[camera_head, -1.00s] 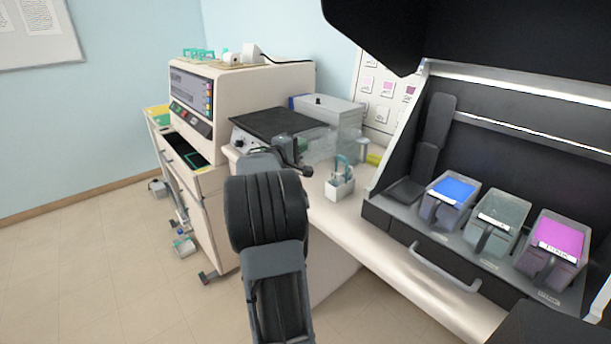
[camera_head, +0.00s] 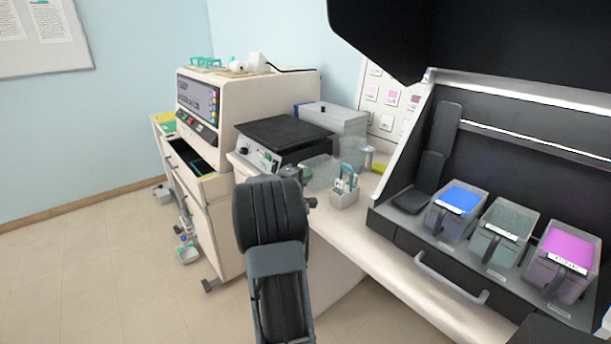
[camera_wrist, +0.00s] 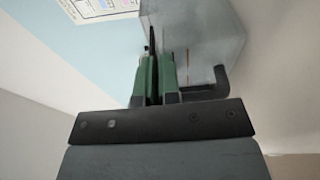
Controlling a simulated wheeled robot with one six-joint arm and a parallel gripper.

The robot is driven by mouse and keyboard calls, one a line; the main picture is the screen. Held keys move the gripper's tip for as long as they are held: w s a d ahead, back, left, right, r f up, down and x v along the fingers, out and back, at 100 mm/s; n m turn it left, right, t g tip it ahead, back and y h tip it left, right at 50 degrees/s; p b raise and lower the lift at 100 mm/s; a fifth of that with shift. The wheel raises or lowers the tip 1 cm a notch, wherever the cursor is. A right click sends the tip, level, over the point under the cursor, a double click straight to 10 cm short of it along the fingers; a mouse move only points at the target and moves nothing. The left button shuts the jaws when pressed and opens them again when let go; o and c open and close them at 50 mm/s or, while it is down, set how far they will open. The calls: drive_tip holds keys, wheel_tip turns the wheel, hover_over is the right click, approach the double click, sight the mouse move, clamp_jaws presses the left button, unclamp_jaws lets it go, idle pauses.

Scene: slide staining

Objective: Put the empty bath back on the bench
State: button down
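The empty bath is a clear grey box (camera_head: 321,174) just beyond my forearm at the near end of the bench (camera_head: 350,234), left of the small white holder. In the wrist view the bath (camera_wrist: 205,45) fills the upper middle, with its dark bent handle running down to my gripper. My gripper (camera_wrist: 158,75) has its green fingers close together on the dark handle. In the head view my gripper (camera_head: 290,172) is mostly hidden behind my own arm. I cannot tell whether the bath's bottom touches the bench.
A small white holder with teal-handled items (camera_head: 345,192) and a clear jar (camera_head: 353,151) stand close right. A black-topped device (camera_head: 283,134) stands behind left. At right, blue (camera_head: 457,205), grey-green (camera_head: 502,228) and magenta (camera_head: 562,255) baths sit in the dark hood.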

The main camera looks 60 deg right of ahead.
drive_tip(key=shift+f+b, duration=0.2)
drive_tip(key=shift+b, duration=0.1)
drive_tip(key=c, duration=1.3)
unclamp_jaws()
drive_tip(key=shift+r, duration=0.1)
drive_tip(key=shift+c, duration=0.2)
drive_tip(key=shift+r+p, duration=0.15)
drive_tip(key=shift+p, duration=0.2)
drive_tip(key=s+a+f+t+y, duration=0.1)
drive_tip(key=a+y, duration=0.5)
drive_tip(key=a, duration=1)
drive_tip(key=s+a+f+n+t+y+b, duration=0.1)
drive_tip(key=a+f+y, duration=0.4)
drive_tip(key=a, duration=1.2)
drive_tip(key=s+a+f+t+y, duration=0.3)
drive_tip(key=a+y, duration=0.4)
drive_tip(key=a, duration=0.9)
drive_tip(key=shift+a+f+n+t, duration=0.2)
drive_tip(key=shift+n+t, duration=0.1)
drive_tip(key=shift+t, duration=0.1)
drive_tip(key=shift+s+r, duration=0.1)
drive_tip(key=shift+r, duration=0.1)
